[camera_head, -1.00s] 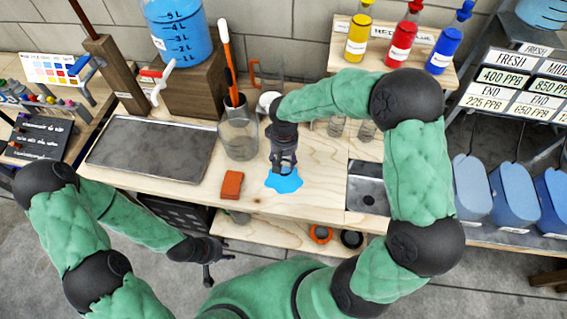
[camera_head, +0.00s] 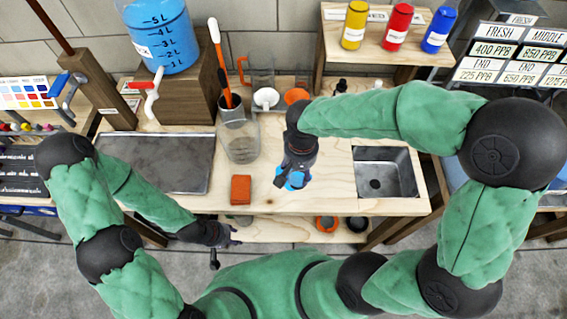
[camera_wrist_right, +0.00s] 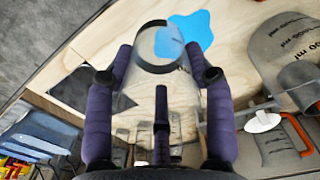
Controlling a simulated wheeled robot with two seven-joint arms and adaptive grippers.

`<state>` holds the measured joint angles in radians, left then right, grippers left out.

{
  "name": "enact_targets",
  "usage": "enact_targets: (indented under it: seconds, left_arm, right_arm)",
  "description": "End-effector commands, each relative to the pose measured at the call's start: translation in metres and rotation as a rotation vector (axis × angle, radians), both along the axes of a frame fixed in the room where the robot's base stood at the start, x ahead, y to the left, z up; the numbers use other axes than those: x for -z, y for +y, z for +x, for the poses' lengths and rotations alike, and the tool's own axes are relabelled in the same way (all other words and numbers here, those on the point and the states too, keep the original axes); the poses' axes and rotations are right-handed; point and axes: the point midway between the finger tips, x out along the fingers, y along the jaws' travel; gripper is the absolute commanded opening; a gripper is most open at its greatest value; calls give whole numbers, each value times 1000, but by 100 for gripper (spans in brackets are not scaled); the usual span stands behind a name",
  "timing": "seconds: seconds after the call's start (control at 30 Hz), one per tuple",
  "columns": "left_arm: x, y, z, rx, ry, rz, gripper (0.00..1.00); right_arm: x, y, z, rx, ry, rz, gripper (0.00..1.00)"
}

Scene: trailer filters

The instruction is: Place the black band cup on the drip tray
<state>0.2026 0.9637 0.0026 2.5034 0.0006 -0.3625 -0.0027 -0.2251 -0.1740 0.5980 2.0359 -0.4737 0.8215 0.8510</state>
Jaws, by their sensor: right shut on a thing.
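The black band cup (camera_wrist_right: 158,50) is clear, with a dark band around its end, and sits between the fingers of my right gripper (camera_wrist_right: 160,75) in the right wrist view. In the head view my right gripper (camera_head: 292,178) is over the front middle of the bench and mostly hides the cup. A blue puddle (camera_wrist_right: 190,38) lies on the wood beyond the cup. The drip tray (camera_head: 165,165) is a flat dark grey tray at the bench's left, below the blue tank's tap. My left gripper (camera_head: 226,236) is low at the bench's front edge; its fingers are unclear.
An orange block (camera_head: 241,189) lies near the front edge. The blue tank (camera_head: 158,35) is on a wooden stand. A sink (camera_head: 387,172) is at the right.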

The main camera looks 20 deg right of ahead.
Motion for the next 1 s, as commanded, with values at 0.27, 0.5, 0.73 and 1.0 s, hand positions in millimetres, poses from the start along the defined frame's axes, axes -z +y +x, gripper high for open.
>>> enact_targets:
  seconds: [0.27, 0.5, 0.73, 1.0]
  left_arm:
    - [13, 0, 0, 0, 0, 0, 40]
    - [25, 0, 0, 0, 0, 0, 40]
    - [28, 0, 0, 0, 0, 0, 40]
    - [36, 0, 0, 0, 0, 0, 40]
  right_arm:
    - [27, 8, 54, -1, 1, 0, 29]
    - [66, 13, 85, -1, 1, -1, 29]
    - [78, 15, 97, -1, 0, 0, 29]
    - [106, 15, 102, -1, 2, 0, 29]
